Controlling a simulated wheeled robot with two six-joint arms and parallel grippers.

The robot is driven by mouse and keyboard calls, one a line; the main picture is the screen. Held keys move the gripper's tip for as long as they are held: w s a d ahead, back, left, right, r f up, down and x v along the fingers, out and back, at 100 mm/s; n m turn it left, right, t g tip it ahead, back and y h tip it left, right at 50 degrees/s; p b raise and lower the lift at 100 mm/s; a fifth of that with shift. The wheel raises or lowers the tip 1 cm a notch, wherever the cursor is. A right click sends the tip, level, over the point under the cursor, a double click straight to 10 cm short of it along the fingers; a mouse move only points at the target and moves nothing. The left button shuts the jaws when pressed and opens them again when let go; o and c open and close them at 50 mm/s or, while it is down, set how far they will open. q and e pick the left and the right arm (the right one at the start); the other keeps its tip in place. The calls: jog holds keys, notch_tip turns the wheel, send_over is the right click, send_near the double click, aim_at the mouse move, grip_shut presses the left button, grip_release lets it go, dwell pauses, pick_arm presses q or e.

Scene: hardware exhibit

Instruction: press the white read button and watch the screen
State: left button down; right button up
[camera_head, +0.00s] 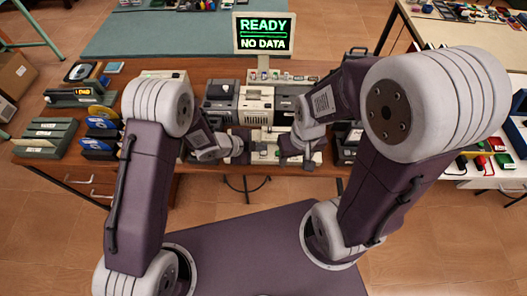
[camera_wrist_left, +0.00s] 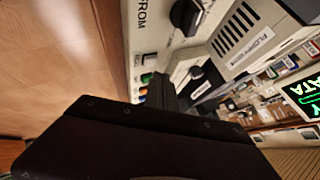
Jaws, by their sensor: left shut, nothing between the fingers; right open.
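The screen (camera_head: 264,35) stands upright at the back of the table and reads "READY" and "NO DATA" in green and white. Below it is a pale machine (camera_head: 257,105); in the left wrist view it has a "PROM" label, black knobs and a row of small coloured buttons (camera_wrist_left: 147,78), one green. I cannot clearly make out the white read button. My left gripper (camera_head: 254,147) is shut and empty at the machine's front; in the left wrist view its dark fingers (camera_wrist_left: 162,88) are beside the coloured buttons and partly cover them. My right gripper (camera_head: 300,158) is open, at the machine's front right.
Grey-green cases (camera_head: 46,138) and blue spools (camera_head: 101,134) lie on the table's left. A black device with an orange display (camera_head: 83,93) is behind them. A side table at right holds red and green items (camera_head: 480,161).

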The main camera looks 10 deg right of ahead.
aim_at(261, 153)
dwell(0.3)
pick_arm(q)
jog(key=shift+f+b, duration=0.4)
jog(key=shift+f, duration=0.05)
jog(key=shift+f+b, duration=0.35)
jog(key=shift+f, duration=0.05)
dwell(0.4)
jog(key=shift+r, duration=0.1)
jog(key=shift+r+p, duration=0.75)
notch_tip(261, 153, up, 5)
jog(key=p, duration=0.4)
dwell(0.4)
